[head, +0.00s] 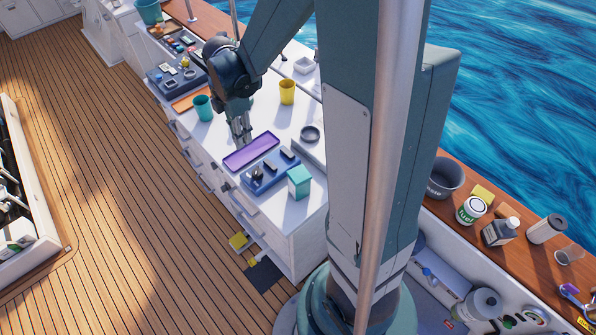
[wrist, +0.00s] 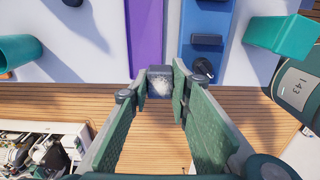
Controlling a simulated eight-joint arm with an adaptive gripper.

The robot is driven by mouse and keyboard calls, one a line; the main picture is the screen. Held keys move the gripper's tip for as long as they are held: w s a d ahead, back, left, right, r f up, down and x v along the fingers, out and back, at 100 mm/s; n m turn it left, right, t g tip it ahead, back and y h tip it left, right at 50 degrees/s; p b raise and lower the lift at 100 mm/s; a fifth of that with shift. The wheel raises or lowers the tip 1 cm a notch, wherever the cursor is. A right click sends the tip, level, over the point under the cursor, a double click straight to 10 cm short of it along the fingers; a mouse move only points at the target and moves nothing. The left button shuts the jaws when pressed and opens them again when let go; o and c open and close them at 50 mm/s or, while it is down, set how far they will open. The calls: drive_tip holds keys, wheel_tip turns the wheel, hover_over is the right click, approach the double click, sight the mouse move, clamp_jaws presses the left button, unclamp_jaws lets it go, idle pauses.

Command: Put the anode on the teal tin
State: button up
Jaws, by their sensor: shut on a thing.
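The anode looks like a small grey block (wrist: 160,82) with a pale, rough face. My gripper (wrist: 163,90) is shut on it, with the green-padded fingers on either side. The teal tin (head: 299,183) stands upright near the counter's right end, beyond the blue tray and apart from my gripper. It also shows at the upper right of the wrist view (wrist: 280,33).
A purple tray (head: 250,151) and a blue tray (head: 262,184) with dark parts lie between gripper and tin.

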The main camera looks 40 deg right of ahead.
drive_tip(key=s+d+r+p, duration=0.2)
drive_tip(key=s+d+r, duration=0.25)
drive_tip(key=s, duration=0.45)
wheel_tip(320, 180, up, 4)
drive_tip(key=r+p, duration=0.1)
drive_tip(key=p, duration=0.2)
hover_over(299, 174)
drive_tip(key=shift+f, duration=0.25)
drive_tip(key=shift+f+b, duration=0.5)
drive_tip(key=shift+f, duration=2.7)
drive_tip(key=shift+f, duration=0.1)
drive_tip(key=shift+f, duration=1.75)
drive_tip(key=shift+f+b, duration=0.2)
drive_tip(key=shift+b, duration=0.2)
